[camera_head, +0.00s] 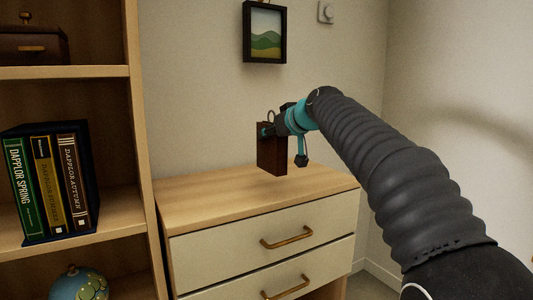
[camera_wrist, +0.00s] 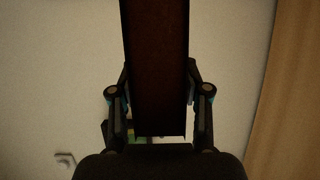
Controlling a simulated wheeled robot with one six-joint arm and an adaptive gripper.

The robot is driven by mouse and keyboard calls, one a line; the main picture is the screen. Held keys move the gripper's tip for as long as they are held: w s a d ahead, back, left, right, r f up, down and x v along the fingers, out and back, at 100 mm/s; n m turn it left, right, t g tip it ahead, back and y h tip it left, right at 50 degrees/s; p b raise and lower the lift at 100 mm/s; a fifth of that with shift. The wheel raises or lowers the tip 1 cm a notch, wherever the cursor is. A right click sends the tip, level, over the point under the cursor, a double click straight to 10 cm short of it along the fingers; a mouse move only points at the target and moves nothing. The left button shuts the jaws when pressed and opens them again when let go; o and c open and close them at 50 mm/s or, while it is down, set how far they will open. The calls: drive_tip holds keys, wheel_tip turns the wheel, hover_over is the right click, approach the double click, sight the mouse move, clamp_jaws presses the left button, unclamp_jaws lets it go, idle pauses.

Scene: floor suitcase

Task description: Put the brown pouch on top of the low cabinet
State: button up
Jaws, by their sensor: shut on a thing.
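The brown pouch (camera_head: 272,156) is a dark, flat, box-like thing with a small ring at its top, held upright by my gripper (camera_head: 268,133). In the wrist view the pouch (camera_wrist: 155,65) fills the space between the two fingers of my gripper (camera_wrist: 158,95).
A wooden bookshelf (camera_head: 143,150) stands close on the left, with several books (camera_head: 47,187), a brown box (camera_head: 32,46) and a globe (camera_head: 79,283). A framed picture (camera_head: 265,32) and a switch (camera_head: 326,12) are on the wall behind. The cabinet top is clear.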

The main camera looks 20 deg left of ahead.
sight(266, 153)
drive_tip(key=x, duration=0.3)
drive_tip(key=shift+s+f, duration=0.15)
drive_tip(key=shift+f, duration=0.05)
drive_tip(key=shift+f+b, duration=0.6)
drive_tip(key=shift+f, duration=1.45)
drive_tip(key=shift+f, duration=0.15)
drive_tip(key=o, duration=1.4)
